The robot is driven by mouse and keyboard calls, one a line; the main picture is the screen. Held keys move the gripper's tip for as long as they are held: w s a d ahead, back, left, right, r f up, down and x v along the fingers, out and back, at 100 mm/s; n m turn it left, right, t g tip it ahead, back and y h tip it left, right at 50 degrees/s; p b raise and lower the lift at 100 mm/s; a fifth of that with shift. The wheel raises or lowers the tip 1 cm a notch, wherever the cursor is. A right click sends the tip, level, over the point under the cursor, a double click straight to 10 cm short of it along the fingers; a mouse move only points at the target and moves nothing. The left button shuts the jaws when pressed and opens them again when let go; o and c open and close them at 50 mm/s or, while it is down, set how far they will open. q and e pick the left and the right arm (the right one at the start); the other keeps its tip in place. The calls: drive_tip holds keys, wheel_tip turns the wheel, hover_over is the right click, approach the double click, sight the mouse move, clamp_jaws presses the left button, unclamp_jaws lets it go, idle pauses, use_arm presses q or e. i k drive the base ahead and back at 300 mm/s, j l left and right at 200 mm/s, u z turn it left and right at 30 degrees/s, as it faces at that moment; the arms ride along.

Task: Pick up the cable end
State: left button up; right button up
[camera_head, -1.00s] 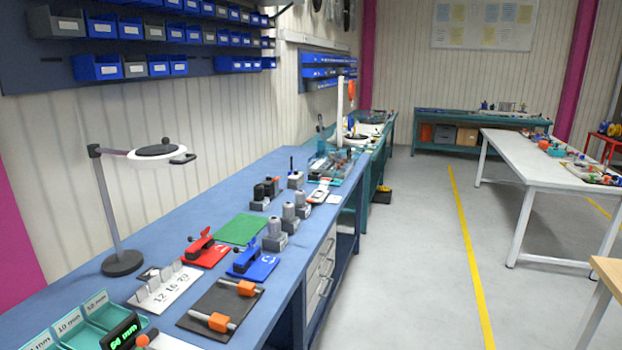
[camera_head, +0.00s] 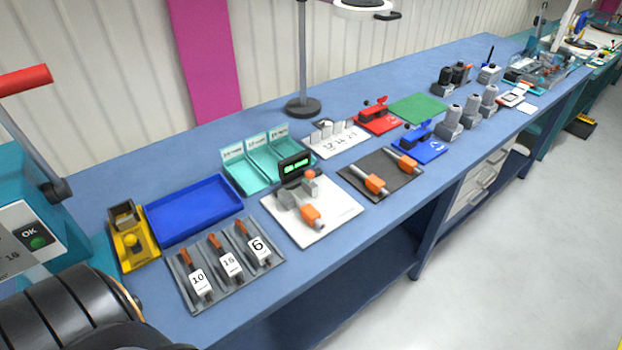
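I cannot make out a free cable end.
The blue bench (camera_head: 340,250) runs to the upper right. A teal machine (camera_head: 30,225) with a red-handled lever stands at the left. A yellow tool (camera_head: 130,240), blue tray (camera_head: 195,210), grey tool tray (camera_head: 225,265) and white board (camera_head: 335,210) crowd the bench. Open floor lies right.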

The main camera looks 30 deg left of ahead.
sight(312, 216)
drive_tip(key=u, duration=1.4)
